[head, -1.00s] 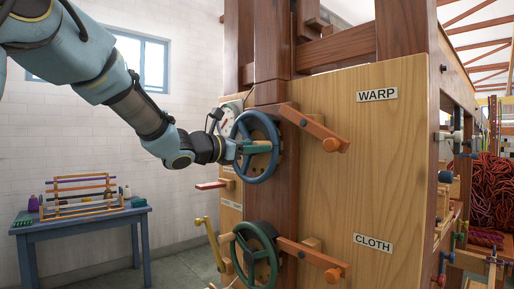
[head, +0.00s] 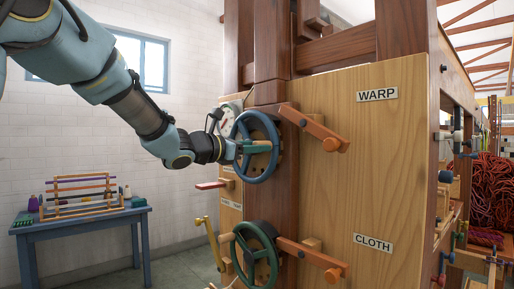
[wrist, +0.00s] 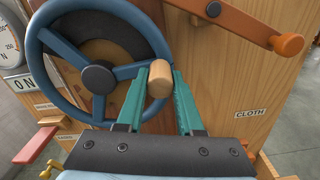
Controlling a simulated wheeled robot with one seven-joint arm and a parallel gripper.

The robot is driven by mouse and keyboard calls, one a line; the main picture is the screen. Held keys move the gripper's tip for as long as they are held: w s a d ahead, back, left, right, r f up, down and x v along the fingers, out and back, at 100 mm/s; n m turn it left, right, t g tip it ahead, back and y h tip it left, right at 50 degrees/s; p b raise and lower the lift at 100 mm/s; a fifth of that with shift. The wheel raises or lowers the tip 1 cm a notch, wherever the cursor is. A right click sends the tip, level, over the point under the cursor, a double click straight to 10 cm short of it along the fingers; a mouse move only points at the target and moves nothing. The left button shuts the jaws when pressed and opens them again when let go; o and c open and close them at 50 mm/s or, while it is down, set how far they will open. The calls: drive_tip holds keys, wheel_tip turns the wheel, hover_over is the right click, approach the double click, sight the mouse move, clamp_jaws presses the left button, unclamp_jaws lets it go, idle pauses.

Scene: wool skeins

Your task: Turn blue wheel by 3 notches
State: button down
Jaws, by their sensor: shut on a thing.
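The blue wheel (head: 240,168) stands upright on the wooden post of the loom, in the upper part of the head view. In the wrist view the blue wheel (wrist: 48,60) fills the upper left, with a dark hub and spokes. My gripper (wrist: 160,80) is shut on the wheel's wooden knob (wrist: 159,77), with one teal finger on each side of it. In the head view my gripper (head: 243,149) reaches the wheel from the left, and its fingertips are partly hidden by the wheel.
A wooden lever (head: 315,129) sits right of the blue wheel, by the WARP label (head: 377,94). A green wheel (head: 256,254) and another lever (head: 312,257) are below, near the CLOTH label (head: 373,244). A gauge (wrist: 10,48) is left of the wheel. A blue table (head: 82,222) stands far left.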

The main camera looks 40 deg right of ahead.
drive_tip(key=shift+r, duration=0.1)
idle(0.3)
drive_tip(key=r+n+p, duration=0.2)
drive_tip(key=shift+w+r+n, duration=0.25)
drive_tip(key=shift+r+n, duration=0.05)
drive_tip(key=shift+w+r+n+p, duration=0.3)
drive_tip(key=shift+r+n+p, duration=0.35)
drive_tip(key=shift+n, duration=0.35)
drive_tip(key=c, duration=0.5)
unclamp_jaws()
drive_tip(key=shift+f, duration=0.1)
drive_tip(key=shift+c, duration=0.2)
